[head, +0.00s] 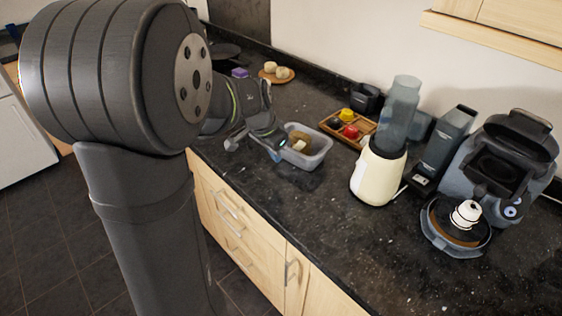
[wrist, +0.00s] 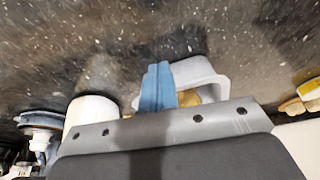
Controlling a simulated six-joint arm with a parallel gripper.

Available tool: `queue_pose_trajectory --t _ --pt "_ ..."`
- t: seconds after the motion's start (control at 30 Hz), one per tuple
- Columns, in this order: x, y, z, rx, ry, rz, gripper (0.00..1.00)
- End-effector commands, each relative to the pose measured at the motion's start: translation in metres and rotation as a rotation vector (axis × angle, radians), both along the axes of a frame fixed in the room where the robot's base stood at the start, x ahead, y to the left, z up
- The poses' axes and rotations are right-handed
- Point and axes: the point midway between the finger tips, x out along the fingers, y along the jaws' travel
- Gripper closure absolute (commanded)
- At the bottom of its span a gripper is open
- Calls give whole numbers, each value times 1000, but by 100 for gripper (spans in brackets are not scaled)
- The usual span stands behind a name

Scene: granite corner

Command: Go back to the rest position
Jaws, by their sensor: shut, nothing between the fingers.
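My gripper (head: 278,152) is at the end of my arm over the counter, by the left side of a grey plastic bin (head: 318,156). In the wrist view, its blue fingers (wrist: 157,84) are together with nothing between them. The bin (wrist: 190,70) shows just behind the fingers there, partly hidden by them and by the gripper body. Something brown and pale (head: 299,145) lies in the bin. I cannot tell whether the fingertips touch the bin.
The dark speckled counter (head: 290,226) is clear in front of the bin. Behind are a wooden tray (head: 333,127) with coloured pieces and a round board (head: 264,75) with pale buns. To the right stand a cream blender (head: 377,172) and a coffee machine (head: 455,190).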

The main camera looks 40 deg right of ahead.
Motion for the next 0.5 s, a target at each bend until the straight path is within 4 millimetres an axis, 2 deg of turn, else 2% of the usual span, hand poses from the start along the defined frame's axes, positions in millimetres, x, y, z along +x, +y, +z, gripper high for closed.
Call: queue_pose_trajectory --t 0.03,0.2,0.5 --pt "0 2 10 -3 -3 1 100" --pt "0 8 30 -2 -1 0 100" --pt "0 11 35 0 0 1 100"
